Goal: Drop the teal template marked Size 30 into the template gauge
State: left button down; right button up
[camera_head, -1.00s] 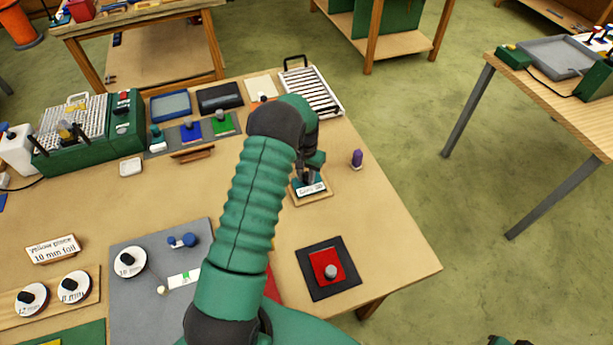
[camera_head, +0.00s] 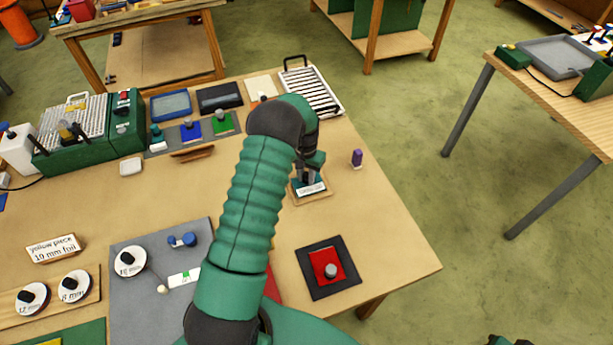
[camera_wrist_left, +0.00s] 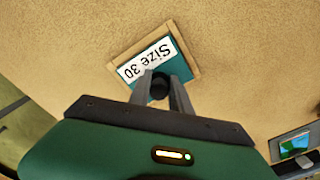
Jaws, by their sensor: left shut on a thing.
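The teal template (camera_wrist_left: 178,68) carries a white label reading Size 30 and a black knob. My left gripper (camera_wrist_left: 160,90) is shut on that knob, and in the head view the gripper (camera_head: 309,176) hangs over the right part of the table. The template gauge (camera_wrist_left: 141,39) is a light wooden frame on the table, which also shows in the head view (camera_head: 326,196). The template lies within the frame's outline in the wrist view. I cannot tell whether it is seated or just above. My right gripper is not clearly seen; only a dark green part shows at the bottom right edge.
A purple-topped piece (camera_head: 357,158) stands right of the gauge. A red square piece with a grey knob (camera_head: 326,266) lies on a black mat in front. A slatted rack (camera_head: 316,92) is behind. The tabletop between gauge and mat is clear.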

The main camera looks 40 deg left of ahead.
aim_at(306, 175)
pick_arm(q)
jog(key=shift+f+b, duration=0.6)
jog(key=shift+f, duration=0.3)
jog(key=c, duration=1.1)
grip_release()
notch_tip(306, 175, up, 17)
jog(key=b, duration=0.3)
jog(key=shift+a+f, duration=0.1)
